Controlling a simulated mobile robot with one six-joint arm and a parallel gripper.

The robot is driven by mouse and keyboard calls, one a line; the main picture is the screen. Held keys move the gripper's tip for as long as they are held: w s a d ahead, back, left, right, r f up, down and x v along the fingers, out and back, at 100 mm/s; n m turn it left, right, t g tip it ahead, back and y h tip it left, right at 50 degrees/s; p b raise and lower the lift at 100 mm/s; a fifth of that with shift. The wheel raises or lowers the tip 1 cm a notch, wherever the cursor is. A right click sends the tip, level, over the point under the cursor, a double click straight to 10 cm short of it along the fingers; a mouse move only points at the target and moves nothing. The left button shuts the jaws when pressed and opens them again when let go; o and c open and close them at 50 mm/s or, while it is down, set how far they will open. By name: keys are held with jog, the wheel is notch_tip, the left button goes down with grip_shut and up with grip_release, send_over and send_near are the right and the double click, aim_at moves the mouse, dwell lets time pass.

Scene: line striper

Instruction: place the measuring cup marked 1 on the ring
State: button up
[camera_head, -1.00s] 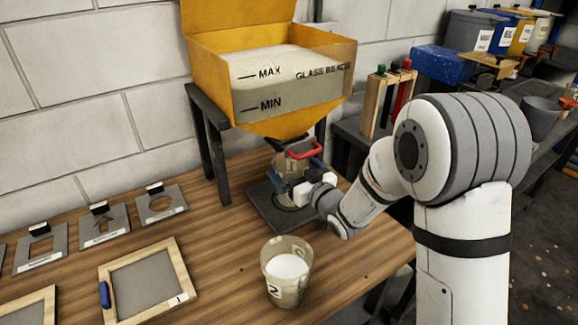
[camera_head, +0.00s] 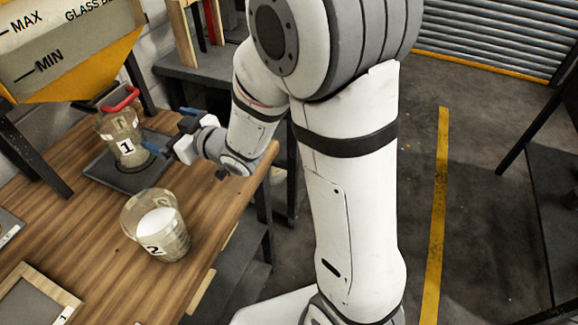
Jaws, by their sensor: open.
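The measuring cup marked 1 (camera_head: 124,138) is clear and looks empty. It stands upright on the dark plate (camera_head: 98,170) under the hopper, and a dark ring shows around its base (camera_head: 147,164). My gripper (camera_head: 168,146) is open, just to the right of the cup, its blue-tipped fingers pointing towards it. One fingertip overlaps the cup's edge in the picture; I cannot tell whether it touches. The measuring cup marked 2 (camera_head: 160,228) holds white beads and stands nearer on the table.
The yellow glass bead hopper (camera_head: 80,65) with a red handle (camera_head: 120,99) rises above the plate on dark legs. A wooden framed tray marked 1 (camera_head: 35,300) lies at the lower left. The table's right edge is close to cup 2. Open floor with a yellow line (camera_head: 437,200) lies to the right.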

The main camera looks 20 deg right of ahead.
jog(key=s+d+m+g+h, duration=0.25)
jog(key=d+m+h, duration=0.45)
jog(key=d, duration=1)
jog(key=s+d+m+g+h, duration=0.1)
jog(key=s+d+g+h, duration=0.1)
jog(key=s, duration=0.7)
jog(key=s+d+g+h, duration=0.2)
jog(key=s+d+g, duration=0.2)
jog(key=s, duration=0.6)
jog(key=shift+s+r+m+g, duration=0.15)
jog(key=shift+r+m+g, duration=0.1)
jog(key=shift+m+g, duration=0.25)
